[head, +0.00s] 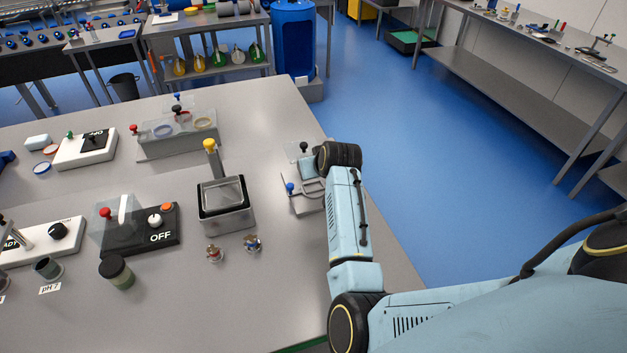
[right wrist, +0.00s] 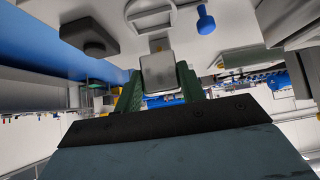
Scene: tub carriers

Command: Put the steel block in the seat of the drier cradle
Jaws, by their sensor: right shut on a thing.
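My right arm reaches over the right edge of the grey table; in the head view its wrist covers the gripper. In the right wrist view the green fingers of my right gripper (right wrist: 158,85) are shut on the steel block (right wrist: 158,72), a pale grey squarish piece. Beyond the block is a light grey fixture with a ring-shaped seat (right wrist: 150,16) and a blue knob (right wrist: 205,18); it looks like the drier cradle (head: 302,207), at the table's right edge in the head view. The block appears apart from the ring, but the gap is hard to judge. My left gripper is not in view.
A steel tub (head: 228,222) with a yellow-topped handle stands left of the fixture. Two small metal pieces (head: 252,243) lie in front of it. A rack with rings (head: 180,143) and a black switch box (head: 145,235) stand further left. Blue floor lies beyond the right edge.

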